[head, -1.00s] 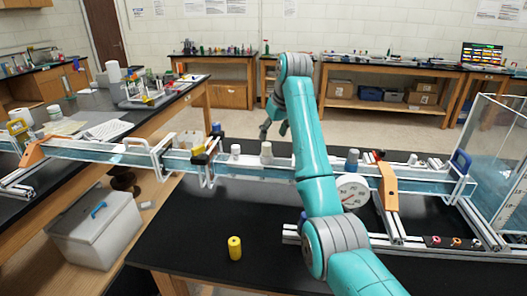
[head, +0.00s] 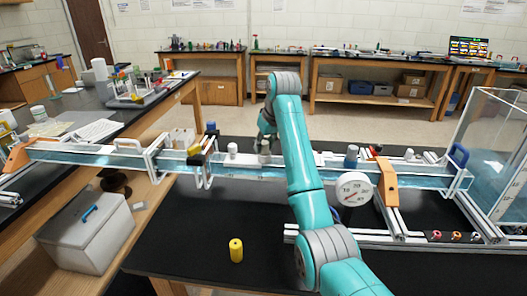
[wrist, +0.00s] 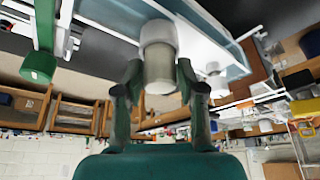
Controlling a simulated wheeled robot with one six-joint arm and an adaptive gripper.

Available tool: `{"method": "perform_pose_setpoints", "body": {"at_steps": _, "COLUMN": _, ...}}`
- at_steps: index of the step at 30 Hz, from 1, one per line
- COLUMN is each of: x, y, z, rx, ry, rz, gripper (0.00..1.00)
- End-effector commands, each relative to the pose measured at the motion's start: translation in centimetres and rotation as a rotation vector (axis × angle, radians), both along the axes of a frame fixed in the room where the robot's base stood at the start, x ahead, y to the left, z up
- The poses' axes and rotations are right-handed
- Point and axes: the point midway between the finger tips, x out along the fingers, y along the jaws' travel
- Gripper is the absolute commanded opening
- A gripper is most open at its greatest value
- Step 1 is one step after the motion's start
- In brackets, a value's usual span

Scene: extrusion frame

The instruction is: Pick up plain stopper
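A plain pale grey-beige stopper (head: 265,156) stands on the flume channel (head: 330,168), left of my arm. In the wrist view the same stopper (wrist: 159,62) has a lighter, wider end and sits centred between my fingers. My gripper (head: 265,138) is at the stopper in the head view, partly hidden behind my arm. In the wrist view my gripper (wrist: 160,72) is open, one finger on each side of the stopper, with narrow gaps that look clear of it.
A small white stopper (head: 232,149) stands to the left and a blue-grey one (head: 352,156) to the right on the channel. A yellow cylinder (head: 236,250) stands on the otherwise bare front of the black table (head: 190,225).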

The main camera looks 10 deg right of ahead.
Motion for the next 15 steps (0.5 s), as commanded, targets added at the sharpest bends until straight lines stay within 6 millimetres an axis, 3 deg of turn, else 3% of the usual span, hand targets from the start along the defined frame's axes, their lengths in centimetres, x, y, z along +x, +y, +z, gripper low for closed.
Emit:
{"method": "perform_pose_setpoints", "body": {"at_steps": 1, "x": 0.0, "y": 0.01, "z": 0.01, "rx": 0.0, "ry": 0.0, "rz": 0.0, "gripper": 0.19}}
{"method": "perform_pose_setpoints", "body": {"at_steps": 3, "x": 0.0, "y": 0.01, "z": 0.0, "rx": 0.0, "ry": 0.0, "rz": 0.0, "gripper": 0.02}}
{"method": "perform_pose_setpoints", "body": {"at_steps": 15, "x": 0.03, "y": 0.02, "z": 0.83, "rx": 0.0, "ry": -0.001, "rz": 0.0, "gripper": 0.02}}
